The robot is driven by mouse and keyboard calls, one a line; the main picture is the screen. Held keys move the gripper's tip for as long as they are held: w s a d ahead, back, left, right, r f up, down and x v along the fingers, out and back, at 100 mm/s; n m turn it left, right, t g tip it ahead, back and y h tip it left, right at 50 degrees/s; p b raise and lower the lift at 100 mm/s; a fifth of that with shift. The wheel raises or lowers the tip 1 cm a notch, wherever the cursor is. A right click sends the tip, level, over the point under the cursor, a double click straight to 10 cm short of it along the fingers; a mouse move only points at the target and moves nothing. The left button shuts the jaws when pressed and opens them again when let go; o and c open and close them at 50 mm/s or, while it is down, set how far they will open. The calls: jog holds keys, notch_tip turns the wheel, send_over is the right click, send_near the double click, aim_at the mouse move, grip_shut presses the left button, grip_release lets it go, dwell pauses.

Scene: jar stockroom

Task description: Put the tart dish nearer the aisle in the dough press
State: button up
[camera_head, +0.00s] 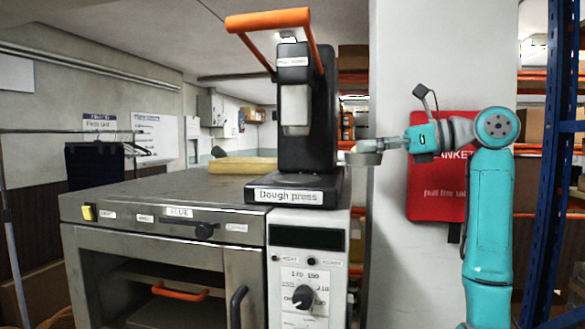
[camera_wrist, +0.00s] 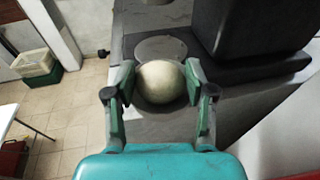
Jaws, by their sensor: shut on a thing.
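The dough press (camera_head: 308,140) is a black stand with an orange lever raised above it, on a base labelled "Dough press". A shallow grey tart dish (camera_head: 363,158) is held level in the air just right of the press. My gripper (camera_head: 376,145) is shut on it. In the wrist view my gripper's fingers (camera_wrist: 159,82) pinch the dish (camera_wrist: 160,106) from both sides, and a pale dough ball (camera_wrist: 160,78) sits in it. The press's round grey plate (camera_wrist: 160,47) shows just beyond the dish, partly hidden by it. No second dish is visible.
The press stands on a white control unit (camera_head: 300,280) beside a steel oven (camera_head: 165,240). A yellowish block (camera_head: 243,165) lies behind. A red fire blanket case (camera_head: 435,195) hangs on the pillar (camera_head: 395,60) near my arm. The wrist view shows crates (camera_wrist: 37,65) on the floor.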

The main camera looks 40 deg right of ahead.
send_over(302, 178)
jog(key=shift+s+a, duration=0.1)
jog(key=shift+s, duration=0.1)
jog(key=shift+w, duration=0.15)
jog(key=shift+f, duration=1.75)
jog(key=shift+f, duration=0.1)
jog(key=o, duration=1.3)
